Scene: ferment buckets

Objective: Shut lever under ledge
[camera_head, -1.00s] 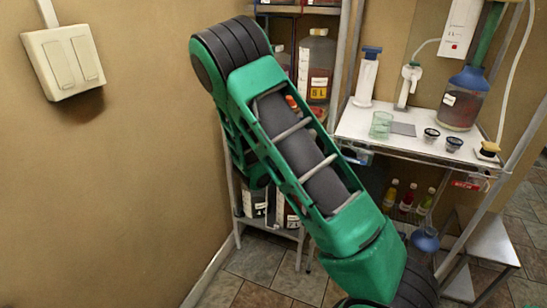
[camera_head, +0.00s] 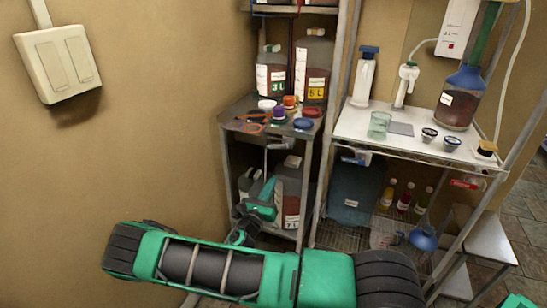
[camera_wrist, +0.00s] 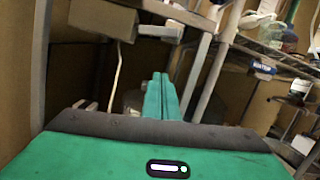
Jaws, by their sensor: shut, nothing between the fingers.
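A pale grey lever-like part (camera_head: 280,145) sits under the front edge of the left shelf top, the ledge (camera_head: 240,126). In the wrist view a grey box with a pale bar (camera_wrist: 160,31) shows under that ledge at the top. A blue lever-like part (camera_head: 356,158) hangs under the right shelf, also in the wrist view (camera_wrist: 263,68). A red one (camera_head: 465,183) sits further right. I cannot tell which is the task's lever. My gripper (camera_wrist: 160,97) is shut and empty, below the left ledge and apart from it. In the head view it is small (camera_head: 268,190).
Bottles and coloured lids stand on the left shelf; a large dark bottle (camera_head: 292,198) is below. A metal post (camera_head: 338,110) separates the two shelves. Glassware and a flask (camera_head: 460,95) stand on the right shelf. The wall (camera_head: 140,160) is close on the left.

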